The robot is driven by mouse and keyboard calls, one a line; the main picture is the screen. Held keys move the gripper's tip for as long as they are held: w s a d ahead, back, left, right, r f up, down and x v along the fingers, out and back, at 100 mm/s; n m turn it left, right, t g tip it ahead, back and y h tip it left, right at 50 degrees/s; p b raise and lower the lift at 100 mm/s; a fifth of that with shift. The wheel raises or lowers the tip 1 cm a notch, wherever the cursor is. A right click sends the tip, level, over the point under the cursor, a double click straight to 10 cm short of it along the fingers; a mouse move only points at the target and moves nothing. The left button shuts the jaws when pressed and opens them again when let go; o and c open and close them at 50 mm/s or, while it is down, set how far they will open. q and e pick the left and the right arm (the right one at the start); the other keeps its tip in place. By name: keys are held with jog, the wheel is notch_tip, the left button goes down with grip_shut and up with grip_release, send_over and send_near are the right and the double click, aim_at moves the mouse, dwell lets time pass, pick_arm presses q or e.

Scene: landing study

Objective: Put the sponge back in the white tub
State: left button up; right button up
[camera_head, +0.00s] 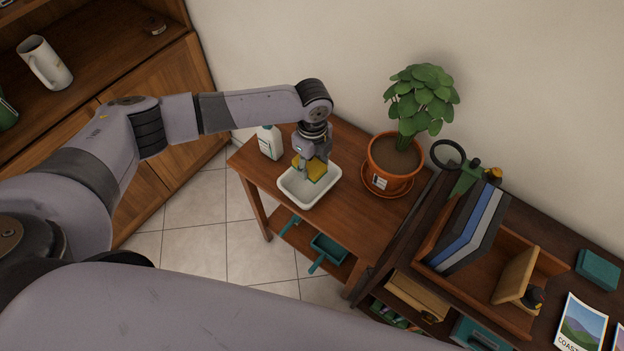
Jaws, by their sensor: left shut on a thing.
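The white tub (296,199) stands on a small wooden side table (350,222). My left gripper (312,172) points down over the back part of the tub. It is shut on the yellow and green sponge (318,171), which is partly hidden by the fingers. The sponge is over the tub's opening; whether it touches the tub's floor I cannot tell. My right gripper does not show.
A white bottle (270,143) stands left of the tub. A leafy plant in a terracotta pot (394,165) stands to the right. A teal dustpan (328,248) lies on the lower shelf. A desk with books (474,228) is at the right.

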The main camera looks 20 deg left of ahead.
pick_arm(q)
send_over(312, 188)
notch_tip(312, 188, down, 5)
jog(key=shift+d+r, duration=0.1)
jog(key=shift+f, duration=2.2)
jog(key=o, duration=1.2)
jog(key=shift+r, duration=0.15)
notch_tip(312, 188, up, 12)
jog(key=shift+f+b, duration=0.1)
jog(key=shift+b, duration=0.5)
